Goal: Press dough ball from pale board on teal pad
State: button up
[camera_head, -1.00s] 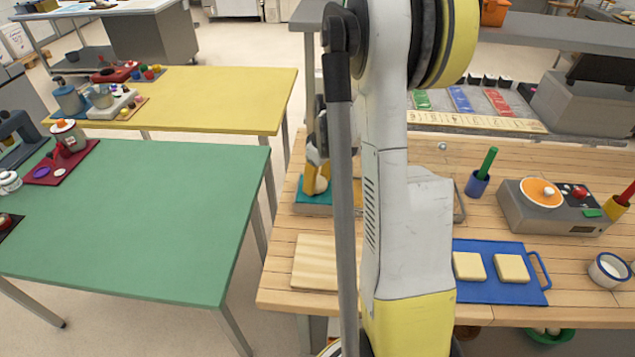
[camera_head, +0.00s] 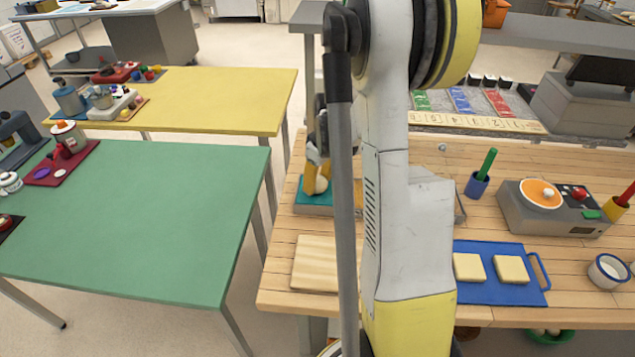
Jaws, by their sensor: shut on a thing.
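The teal pad (camera_head: 308,197) lies on the wooden table, left of my arm and partly hidden by it. My gripper (camera_head: 318,180) is low over the pad, with yellow fingers shut on a pale dough ball (camera_head: 321,184). The ball is at the pad; whether it touches the surface I cannot tell. The pale board (camera_head: 315,263) lies nearer the front edge and its visible part is bare. My arm hides its right side.
A blue board (camera_head: 500,288) with two pale square slabs lies right of my arm. A green table (camera_head: 140,215) stands left, across a gap.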

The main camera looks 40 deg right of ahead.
jog(key=shift+r+p, duration=2.3)
jog(key=shift+r, duration=1.4)
jog(key=shift+d, duration=0.1)
